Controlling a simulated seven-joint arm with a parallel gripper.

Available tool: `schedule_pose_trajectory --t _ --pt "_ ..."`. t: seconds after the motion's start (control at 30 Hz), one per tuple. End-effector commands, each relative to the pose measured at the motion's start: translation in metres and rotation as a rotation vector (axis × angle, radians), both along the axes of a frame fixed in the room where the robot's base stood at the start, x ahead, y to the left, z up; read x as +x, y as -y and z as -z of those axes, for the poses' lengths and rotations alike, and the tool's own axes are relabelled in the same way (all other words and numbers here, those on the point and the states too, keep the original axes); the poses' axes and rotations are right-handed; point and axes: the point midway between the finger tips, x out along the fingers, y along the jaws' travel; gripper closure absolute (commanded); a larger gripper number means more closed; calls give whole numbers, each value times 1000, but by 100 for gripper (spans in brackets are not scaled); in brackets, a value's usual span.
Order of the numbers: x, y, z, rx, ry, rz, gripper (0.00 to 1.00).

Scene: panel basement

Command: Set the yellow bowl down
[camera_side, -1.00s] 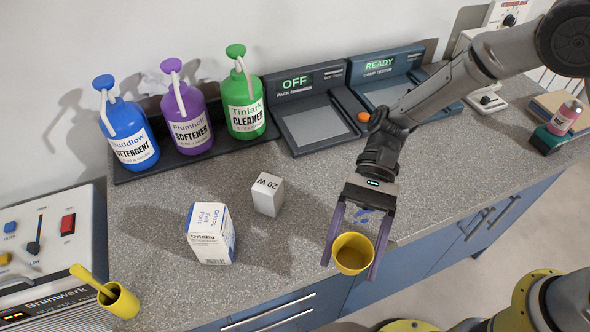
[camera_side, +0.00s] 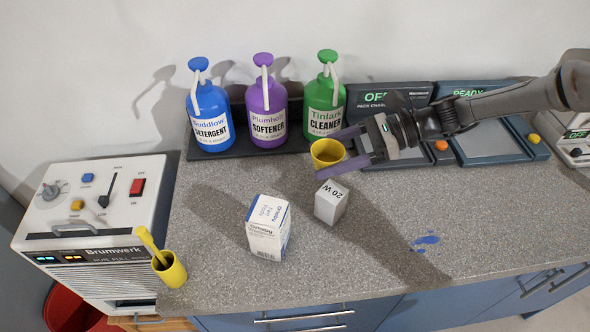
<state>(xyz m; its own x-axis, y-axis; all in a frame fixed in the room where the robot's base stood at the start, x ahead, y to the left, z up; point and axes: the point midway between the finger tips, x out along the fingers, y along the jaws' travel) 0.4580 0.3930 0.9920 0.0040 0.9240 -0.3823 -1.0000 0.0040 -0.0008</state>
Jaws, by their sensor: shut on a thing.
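The yellow bowl (camera_side: 326,153) is between the purple fingers of my gripper (camera_side: 340,154), which is shut on it. The bowl is in front of the green cleaner bottle (camera_side: 324,107) and behind the white 20 W box (camera_side: 331,202). It looks held above the counter (camera_side: 220,260), but I cannot tell how high. My gripper reaches in from the right, and part of the bowl's right side is hidden by the fingers.
Blue detergent (camera_side: 210,117) and purple softener (camera_side: 267,115) bottles stand on a dark tray at the back. A white Ortoby box (camera_side: 268,228) and a yellow cup (camera_side: 170,271) stand in front. Blue spots (camera_side: 427,239) mark the right counter.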

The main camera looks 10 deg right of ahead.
Motion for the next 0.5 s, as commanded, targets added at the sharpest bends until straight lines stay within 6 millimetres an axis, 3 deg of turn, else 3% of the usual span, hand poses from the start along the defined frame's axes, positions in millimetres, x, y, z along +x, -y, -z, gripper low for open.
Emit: schedule_pose_trajectory --t 0.2,0.5 --pt "30 -27 25 -1 -2 -1 90" --pt "55 -48 62 0 1 -1 90"
